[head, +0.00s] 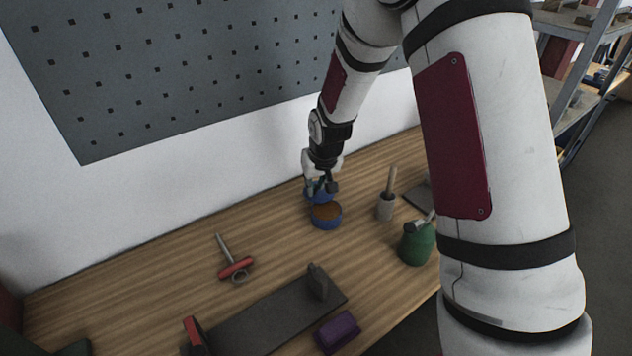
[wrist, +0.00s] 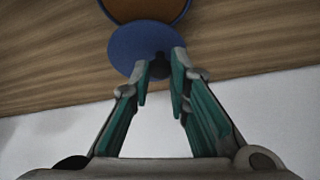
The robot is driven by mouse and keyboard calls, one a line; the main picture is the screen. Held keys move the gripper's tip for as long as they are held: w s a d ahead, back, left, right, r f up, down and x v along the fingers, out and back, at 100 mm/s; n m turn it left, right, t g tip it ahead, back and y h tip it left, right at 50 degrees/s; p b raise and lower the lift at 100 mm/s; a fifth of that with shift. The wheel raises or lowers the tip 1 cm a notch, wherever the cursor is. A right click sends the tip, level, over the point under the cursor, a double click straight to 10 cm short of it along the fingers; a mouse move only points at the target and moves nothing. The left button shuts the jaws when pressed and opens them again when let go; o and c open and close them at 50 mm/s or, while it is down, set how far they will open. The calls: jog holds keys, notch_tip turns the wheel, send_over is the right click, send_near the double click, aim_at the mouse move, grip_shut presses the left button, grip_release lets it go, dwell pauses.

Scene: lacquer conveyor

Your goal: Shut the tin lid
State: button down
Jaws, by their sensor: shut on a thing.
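A round blue tin (head: 326,224) stands on the wooden bench, its brown contents showing through its open top. Its rim also shows at the top edge of the wrist view (wrist: 187,12). The blue lid (wrist: 128,45) is a round disc at the tin's rear side, raised off the opening; in the head view the lid (head: 318,195) is partly covered by my gripper. My gripper (head: 322,187) is behind the tin, its green-padded fingers (wrist: 161,68) shut on a small dark knob (wrist: 160,67) at the lid. The hinge between tin and lid is not clear.
A grey cup with a wooden handle (head: 385,208) and a green container (head: 416,244) stand right of the tin. A red-handled tool (head: 236,268) lies left. A dark plate (head: 265,318) and purple block (head: 338,332) lie in front. A wall with pegboard (head: 180,70) rises behind.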

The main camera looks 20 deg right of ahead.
jog(key=s+n+y+p, duration=0.1)
jog(key=n, duration=0.1)
jog(key=s+n+p, duration=0.1)
jog(key=n, duration=0.1)
jog(key=shift+y, duration=0.4)
jog(key=n+p, duration=0.1)
jog(key=s+n+g+y, duration=0.1)
jog(key=n, duration=0.1)
jog(key=s+n+p, duration=0.1)
jog(key=shift+d+n+p, duration=0.15)
jog(key=shift+n+p, duration=0.15)
jog(key=shift+n, duration=0.1)
jog(key=n, duration=0.1)
jog(key=s+n+g+y, duration=0.1)
jog(key=n, duration=0.1)
jog(key=shift+s+d+n, duration=0.1)
jog(key=shift+d+n, duration=0.2)
jog(key=shift+d, duration=0.1)
jog(key=shift+s+d+n+g+y, duration=0.25)
jog(key=shift+n+g, duration=0.2)
jog(key=shift+n, duration=0.45)
jog(key=shift+s+d+n+g+y, duration=0.15)
jog(key=shift+s+d+n+g, duration=0.25)
jog(key=shift+n, duration=0.5)
jog(key=shift+w+f, duration=0.1)
jog(key=c, duration=1.5)
grip_release()
jog(key=v, duration=1.2)
jog(key=shift+w+a, duration=0.1)
jog(key=shift+a, duration=0.05)
